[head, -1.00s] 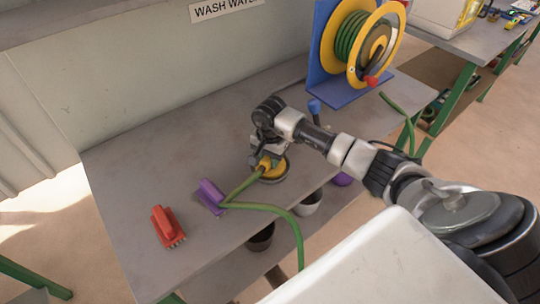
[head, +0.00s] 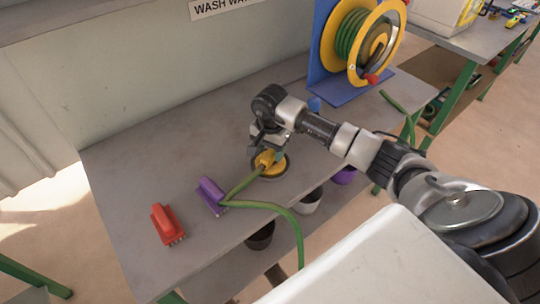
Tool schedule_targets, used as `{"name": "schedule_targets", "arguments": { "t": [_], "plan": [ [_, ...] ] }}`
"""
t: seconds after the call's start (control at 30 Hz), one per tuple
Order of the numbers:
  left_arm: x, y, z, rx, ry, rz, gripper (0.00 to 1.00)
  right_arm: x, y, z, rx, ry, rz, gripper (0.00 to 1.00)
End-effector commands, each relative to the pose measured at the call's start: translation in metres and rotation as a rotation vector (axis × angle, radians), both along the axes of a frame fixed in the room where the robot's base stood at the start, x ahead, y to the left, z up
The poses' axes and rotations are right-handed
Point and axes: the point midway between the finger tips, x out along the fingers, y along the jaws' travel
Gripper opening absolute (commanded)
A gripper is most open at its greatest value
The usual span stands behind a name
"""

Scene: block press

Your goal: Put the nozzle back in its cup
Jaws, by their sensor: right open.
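The yellow nozzle (head: 264,159) is on the end of a green hose (head: 243,184). It sits at a round yellow cup with a grey rim (head: 284,171) in the middle of the bench; from here I cannot tell how deep it is seated. My right gripper (head: 265,146) is open, just above and behind the nozzle. Its fingers are small and partly hidden, so I cannot tell whether they touch the nozzle. My left gripper is not in view.
A purple brush (head: 211,195) lies beside the hose bend, and a red brush (head: 167,225) lies further left. A yellow hose reel on a blue stand (head: 344,92) is at the back right. Several pots hang below the front edge. The bench's left part (head: 130,170) is clear.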

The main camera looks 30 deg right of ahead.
Motion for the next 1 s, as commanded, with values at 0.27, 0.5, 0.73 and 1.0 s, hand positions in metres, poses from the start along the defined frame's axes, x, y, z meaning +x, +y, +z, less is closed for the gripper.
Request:
{"name": "schedule_targets", "arguments": {
  "t": [0.27, 0.5, 0.73, 1.0],
  "plan": [
    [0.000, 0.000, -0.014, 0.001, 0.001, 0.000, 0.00, 0.001, -0.001, 0.060, -0.001, -0.006, 0.000, 0.53],
    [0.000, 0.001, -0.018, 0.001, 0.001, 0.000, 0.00, 0.001, 0.000, 0.090, 0.000, -0.001, -0.001, 0.53],
    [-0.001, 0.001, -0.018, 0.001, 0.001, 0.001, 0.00, 0.000, 0.000, 0.095, 0.000, 0.001, -0.001, 0.53],
    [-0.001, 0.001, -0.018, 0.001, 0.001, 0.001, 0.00, 0.000, 0.000, 0.095, 0.000, 0.000, -0.001, 0.53]
  ]
}}
